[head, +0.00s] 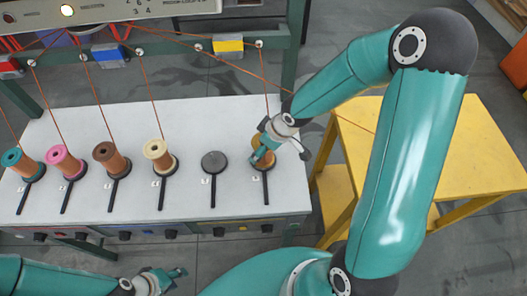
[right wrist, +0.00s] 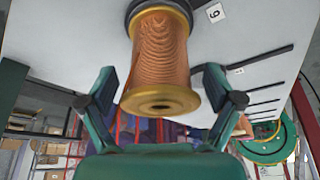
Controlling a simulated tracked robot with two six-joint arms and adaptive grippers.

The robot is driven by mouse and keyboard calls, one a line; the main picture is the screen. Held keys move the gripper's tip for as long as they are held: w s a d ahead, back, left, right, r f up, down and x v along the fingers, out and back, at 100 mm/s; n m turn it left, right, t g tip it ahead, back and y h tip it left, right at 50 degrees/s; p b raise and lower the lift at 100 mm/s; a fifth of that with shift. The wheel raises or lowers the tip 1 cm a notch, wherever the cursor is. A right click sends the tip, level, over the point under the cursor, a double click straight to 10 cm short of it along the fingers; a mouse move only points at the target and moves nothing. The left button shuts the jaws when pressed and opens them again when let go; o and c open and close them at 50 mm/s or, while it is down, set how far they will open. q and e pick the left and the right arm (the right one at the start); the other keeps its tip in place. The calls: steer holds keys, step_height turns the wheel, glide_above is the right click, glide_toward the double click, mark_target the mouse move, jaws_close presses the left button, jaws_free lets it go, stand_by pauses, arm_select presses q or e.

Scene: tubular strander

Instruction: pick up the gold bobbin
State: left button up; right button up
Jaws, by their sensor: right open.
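The gold bobbin (right wrist: 158,62), copper wire between gold flanges, stands at the holder marked 6 in the right wrist view. In the head view the bobbin (head: 259,140) is at the right end of the row, partly hidden by my right gripper (head: 280,150). The right gripper is open; in the right wrist view its two fingers (right wrist: 160,92) are on either side of the bobbin, with visible gaps and no clear contact. My left gripper (head: 176,279) is low in the head view, away from the bobbins, and looks open and empty.
Teal (head: 22,163), pink (head: 66,162), brown (head: 112,160) and cream (head: 159,157) bobbins stand along the white bench (head: 185,120). A dark bare holder (head: 214,163) is left of the gold bobbin. Wires run up to a frame. A yellow table (head: 480,150) stands right.

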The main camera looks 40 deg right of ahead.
steer(key=c, duration=1.6)
steer(key=shift+r, duration=0.1)
jaws_close()
steer(key=shift+r, duration=0.15)
